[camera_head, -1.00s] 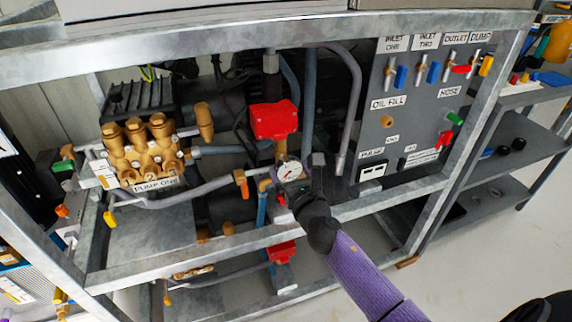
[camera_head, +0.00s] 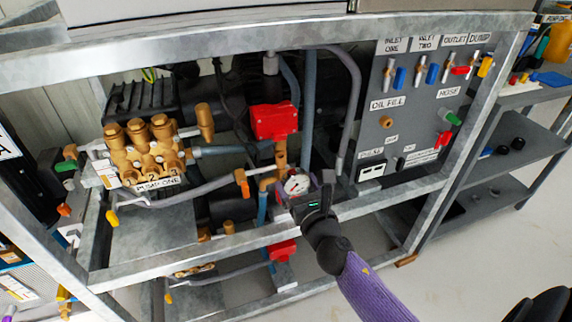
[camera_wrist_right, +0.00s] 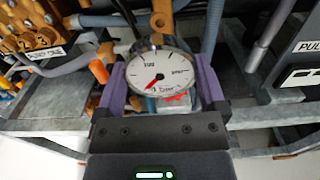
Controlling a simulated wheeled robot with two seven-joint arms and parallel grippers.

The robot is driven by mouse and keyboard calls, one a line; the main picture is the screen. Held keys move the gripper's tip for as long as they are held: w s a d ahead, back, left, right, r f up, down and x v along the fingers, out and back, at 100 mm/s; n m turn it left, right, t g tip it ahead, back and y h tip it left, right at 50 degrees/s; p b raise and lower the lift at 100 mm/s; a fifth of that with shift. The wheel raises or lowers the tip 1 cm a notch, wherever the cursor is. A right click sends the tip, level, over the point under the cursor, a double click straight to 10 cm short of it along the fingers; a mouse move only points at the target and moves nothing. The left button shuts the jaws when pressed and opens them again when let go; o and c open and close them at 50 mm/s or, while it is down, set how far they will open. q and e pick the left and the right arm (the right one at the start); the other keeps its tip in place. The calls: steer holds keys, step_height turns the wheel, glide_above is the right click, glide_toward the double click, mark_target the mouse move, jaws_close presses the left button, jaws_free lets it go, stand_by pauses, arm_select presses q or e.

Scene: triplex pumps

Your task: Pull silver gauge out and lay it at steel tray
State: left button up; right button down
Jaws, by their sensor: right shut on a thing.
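The silver gauge (camera_head: 297,184), round with a white dial and a red needle, is in front of the brass pipework below a red box. My right gripper (camera_head: 301,188) is shut on it. In the right wrist view, the gauge (camera_wrist_right: 158,75) sits between the two purple fingers, dial facing the camera. Whether its back still touches the brass fitting is hidden. A flat grey metal plate (camera_head: 150,243) lies below the brass pump; I cannot tell if it is the steel tray. My left gripper is not in view.
The brass pump (camera_head: 143,150) labelled PUMP ONE stands left of the gauge. A galvanised frame rail (camera_head: 190,250) runs below it. The red box (camera_head: 274,121) is just above. A labelled grey valve panel (camera_head: 415,110) and side shelves (camera_head: 520,135) are at right.

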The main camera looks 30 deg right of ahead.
steer(key=shift+v, duration=1.25)
